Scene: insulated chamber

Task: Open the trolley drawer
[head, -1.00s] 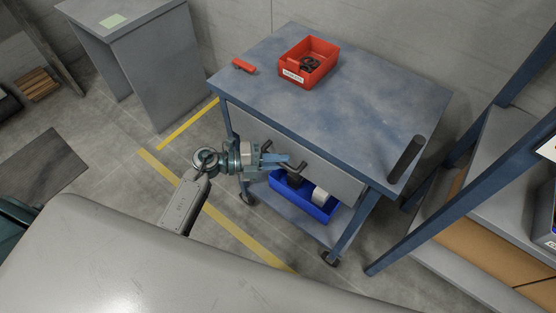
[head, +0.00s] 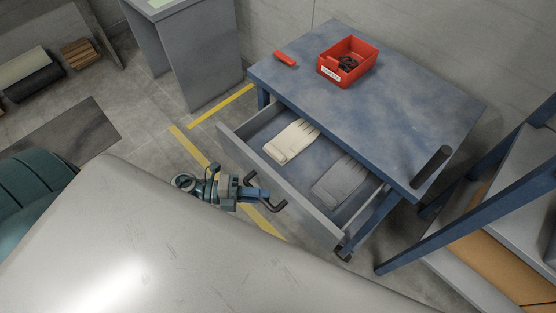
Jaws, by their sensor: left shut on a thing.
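The blue trolley (head: 400,110) stands in the middle right of the head view. Its grey drawer (head: 290,185) is pulled well out toward me. A cream glove (head: 291,141) and a grey glove (head: 340,181) lie inside it. The dark bar handle (head: 277,207) is on the drawer's front. My left gripper (head: 268,198) is at the handle and shut on it, its fingers partly hiding it. My right gripper is not in view.
A red bin (head: 348,62) with dark rings, a small red item (head: 285,59) and a dark cylinder (head: 432,167) are on the trolley top. A blue-framed shelf (head: 470,210) stands close on the right. A grey cabinet (head: 200,60) stands at the back left.

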